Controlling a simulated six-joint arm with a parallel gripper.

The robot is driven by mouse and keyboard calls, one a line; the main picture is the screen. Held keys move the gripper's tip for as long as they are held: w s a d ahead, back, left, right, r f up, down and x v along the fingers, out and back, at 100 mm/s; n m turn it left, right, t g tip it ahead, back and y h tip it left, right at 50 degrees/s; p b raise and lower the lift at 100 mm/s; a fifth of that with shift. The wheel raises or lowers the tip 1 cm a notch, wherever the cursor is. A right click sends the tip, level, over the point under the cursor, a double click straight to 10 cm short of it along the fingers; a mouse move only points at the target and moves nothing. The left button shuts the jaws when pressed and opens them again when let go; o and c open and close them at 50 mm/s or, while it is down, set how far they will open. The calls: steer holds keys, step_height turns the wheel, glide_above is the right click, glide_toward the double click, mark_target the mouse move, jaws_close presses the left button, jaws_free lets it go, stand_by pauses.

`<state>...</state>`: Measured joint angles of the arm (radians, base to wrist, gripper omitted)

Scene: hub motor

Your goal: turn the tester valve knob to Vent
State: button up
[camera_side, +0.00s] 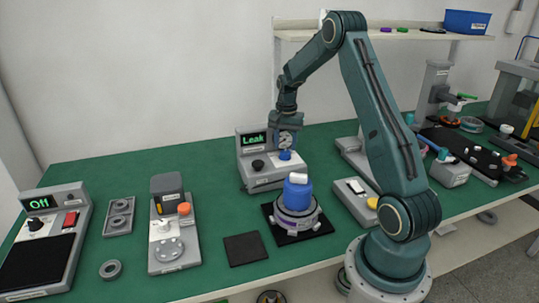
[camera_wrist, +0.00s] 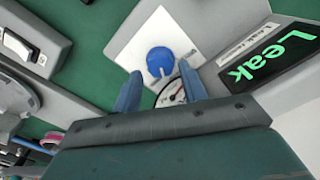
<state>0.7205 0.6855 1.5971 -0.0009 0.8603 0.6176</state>
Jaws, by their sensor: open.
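The grey tester (camera_side: 262,181) stands at the back middle of the green bench, and its screen (camera_side: 253,140) reads "Leak". The screen also shows in the wrist view (camera_wrist: 270,58). A round blue knob (camera_wrist: 160,61) sits on a white plate of the tester, with a small notch on its lower edge. It shows in the side view (camera_side: 285,155) just below my gripper (camera_side: 286,143). In the wrist view my gripper (camera_wrist: 160,69) is open, its two blue fingers on either side of the line to the knob. I cannot tell whether they touch it.
A dial gauge (camera_wrist: 171,94) shows between the fingers. A black knob (camera_side: 258,165) is on the tester front. The hub motor with a blue cap (camera_side: 298,192) stands on a black mat in front. A dark square pad (camera_side: 245,249) lies flat at its left.

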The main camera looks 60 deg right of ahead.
mark_target(285, 155)
steer(key=shift+f, duration=1.5)
steer(key=shift+c, duration=0.4)
steer(key=c, duration=0.6)
steer(key=shift+n, duration=0.6)
steer(key=n, duration=0.9)
steer(key=shift+d, duration=0.1)
steer(key=shift+r+n, duration=0.1)
steer(key=shift+n, duration=0.3)
